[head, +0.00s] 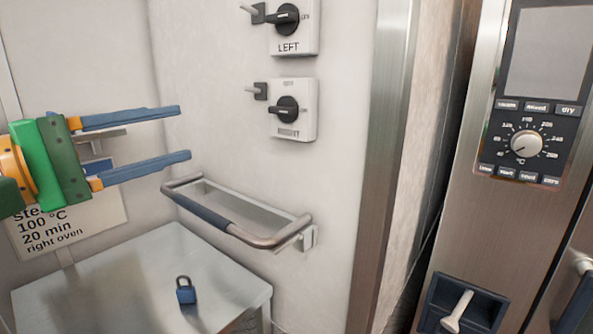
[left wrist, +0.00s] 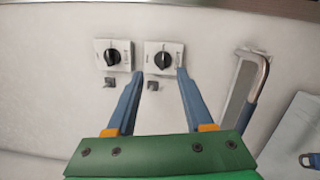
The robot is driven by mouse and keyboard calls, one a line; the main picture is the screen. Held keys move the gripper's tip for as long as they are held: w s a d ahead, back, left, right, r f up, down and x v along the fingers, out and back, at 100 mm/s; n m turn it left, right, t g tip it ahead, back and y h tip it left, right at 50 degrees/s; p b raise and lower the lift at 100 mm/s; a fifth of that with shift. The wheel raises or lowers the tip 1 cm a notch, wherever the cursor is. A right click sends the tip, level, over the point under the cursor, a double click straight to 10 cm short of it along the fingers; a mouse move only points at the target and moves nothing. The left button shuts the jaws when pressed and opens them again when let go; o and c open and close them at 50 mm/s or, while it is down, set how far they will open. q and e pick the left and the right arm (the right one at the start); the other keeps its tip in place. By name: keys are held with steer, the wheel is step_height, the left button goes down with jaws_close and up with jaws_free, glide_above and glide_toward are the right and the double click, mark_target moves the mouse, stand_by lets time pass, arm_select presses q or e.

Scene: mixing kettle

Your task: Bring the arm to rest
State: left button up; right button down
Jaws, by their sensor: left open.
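My left gripper (head: 186,133) comes in from the left in the head view, with its two long blue fingers spread apart and nothing between them. It is in the air, left of the wall switches and above the metal table. In the left wrist view the gripper (left wrist: 160,75) is also open and empty, its fingers pointing toward the wall with the two switches. My right gripper is not in either view.
The left switch (head: 287,20) and a lower switch (head: 288,109) are on the wall. A wall handle (head: 235,215) juts out below. A blue padlock (head: 185,291) lies on the metal table (head: 110,287). An oven panel (head: 527,120) stands right.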

arm_select(q)
steer(key=d+f+n+g+h, duration=0.2)
steer(key=d+n+h, duration=0.1)
steer(key=d+h, duration=0.3)
steer(key=w+a+f+m+t+y, duration=0.35)
steer(key=f+m+t+y, duration=0.35)
steer(key=m, duration=1)
steer(key=w+a+f+m+t+y, duration=0.4)
steer(key=f+m+y, duration=0.4)
steer(key=m, duration=0.9)
steer(key=s+a+f+n+g+y, duration=0.25)
steer(key=f+n+g+y, duration=0.3)
steer(key=f+n, duration=0.7)
steer(key=s+d+f+n+g+h, duration=0.1)
steer(key=s+d+f+n+g, duration=0.15)
steer(key=s+f+g, duration=0.65)
steer(key=s+d+f+n+g+h, duration=0.1)
steer(key=s+f+n+g, duration=0.25)
steer(key=s+f, duration=1.1)
step_height(320, 180, down, 17)
steer(key=s+g, duration=0.1)
steer(key=g, duration=0.1)
steer(key=s+a+f+g, duration=0.1)
steer(key=s+a+f, duration=0.1)
steer(key=s+f, duration=0.9)
steer(key=shift+s+f+m+y, duration=0.15)
steer(key=shift+s+m+y, duration=0.2)
steer(key=shift+s, duration=0.45)
